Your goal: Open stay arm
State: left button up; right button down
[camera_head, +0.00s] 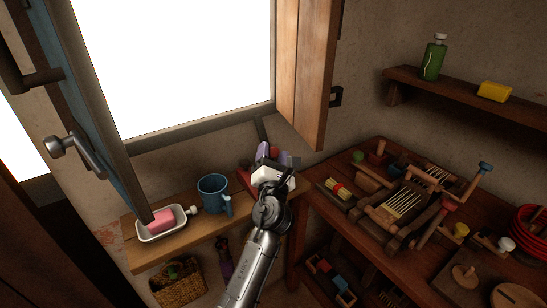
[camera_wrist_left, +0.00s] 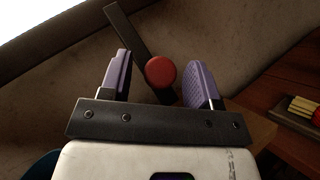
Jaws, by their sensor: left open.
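The stay arm (camera_wrist_left: 135,40) is a dark flat bar that slants across the wall in the left wrist view, with a round red knob (camera_wrist_left: 160,72) near its lower part. In the head view the bar (camera_head: 262,130) hangs below the window frame, its lower end hidden behind my gripper. My left gripper (camera_wrist_left: 160,80) is open, with one purple finger on each side of the red knob and visible gaps to both. In the head view my left gripper (camera_head: 277,157) is at the wall above the sill shelf. My right gripper is not in view.
An open casement (camera_head: 100,100) with a handle (camera_head: 75,148) stands at the left, and a wooden shutter (camera_head: 310,75) at the right. The sill shelf holds a blue mug (camera_head: 213,194) and a soap dish (camera_head: 155,236). A cluttered workbench (camera_head: 325,215) lies to the right.

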pick_arm(q)
jog(key=shift+w+r, duration=0.15)
jog(key=shift+w, duration=0.15)
jog(key=shift+c, duration=0.4)
grip_shut()
